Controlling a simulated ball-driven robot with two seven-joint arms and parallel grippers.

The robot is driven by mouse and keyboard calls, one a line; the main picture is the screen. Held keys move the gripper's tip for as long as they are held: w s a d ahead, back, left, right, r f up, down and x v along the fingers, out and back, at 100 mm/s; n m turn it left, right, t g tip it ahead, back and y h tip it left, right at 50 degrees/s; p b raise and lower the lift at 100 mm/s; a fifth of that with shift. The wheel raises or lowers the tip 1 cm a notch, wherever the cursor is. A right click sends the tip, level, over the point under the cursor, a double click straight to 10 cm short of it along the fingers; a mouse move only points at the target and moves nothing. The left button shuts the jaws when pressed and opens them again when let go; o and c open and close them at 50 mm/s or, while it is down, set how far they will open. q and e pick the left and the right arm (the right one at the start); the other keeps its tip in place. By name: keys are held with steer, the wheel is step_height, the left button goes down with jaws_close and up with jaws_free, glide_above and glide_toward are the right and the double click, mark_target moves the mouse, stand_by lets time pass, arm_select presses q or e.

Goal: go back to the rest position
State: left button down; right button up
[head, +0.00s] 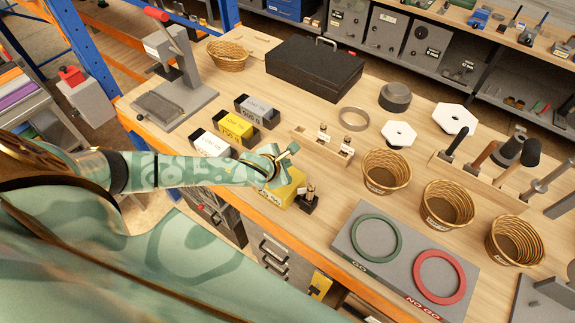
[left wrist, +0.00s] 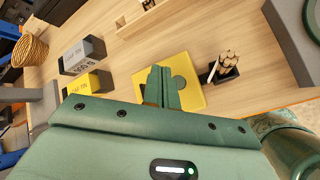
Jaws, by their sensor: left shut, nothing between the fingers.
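My left arm reaches in from the left in the head view, over the front of the wooden workbench (head: 310,190). My left gripper (head: 284,156) is shut with nothing between its fingers. It is above a yellow block (head: 288,190) near the bench's front edge. In the left wrist view the shut fingers (left wrist: 162,75) overlap the yellow block (left wrist: 190,93) and hide part of it. I cannot tell the exact gap between fingers and block. My right gripper does not show.
A small black holder (head: 309,203) stands right of the yellow block. Labelled boxes (head: 233,128) sit left of it. Three wicker baskets (head: 386,170) and a grey GO / NO GO board (head: 405,262) are to the right. A press (head: 178,75) stands at the back left.

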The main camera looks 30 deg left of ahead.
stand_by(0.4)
arm_select(q)
steer(key=s+d+r+n, duration=0.65)
steer(key=d+n, duration=0.45)
steer(key=n, duration=0.5)
steer(key=s+a+r+n+g+y, duration=0.1)
steer(key=s+a+r+n+y, duration=0.15)
steer(key=s+a+n, duration=0.6)
steer(key=s+a+r+n+g+y, duration=0.1)
steer(key=s+a+r+n+y, duration=0.2)
steer(key=n, duration=1)
steer(key=s+d+f+g+h+b, duration=0.2)
steer(key=f+b, duration=0.6)
steer(key=f, duration=1.3)
steer(key=s+d+f+g+h+b, duration=0.2)
steer(key=f+b, duration=0.6)
steer(key=f, duration=1.3)
steer(key=s+f+n+g+h+b, duration=0.1)
steer(key=s+f+n+b, duration=0.1)
steer(key=s+f+b, duration=0.4)
steer(key=s+f+n+g+b, duration=0.1)
steer(key=s+f+b, duration=0.6)
steer(key=s+f, duration=0.8)
step_height(320, 180, down, 9)
steer(key=shift+s+r+n+h+b, duration=0.1)
steer(key=shift+s+n+h+b, duration=0.2)
steer(key=shift+n+h, duration=0.05)
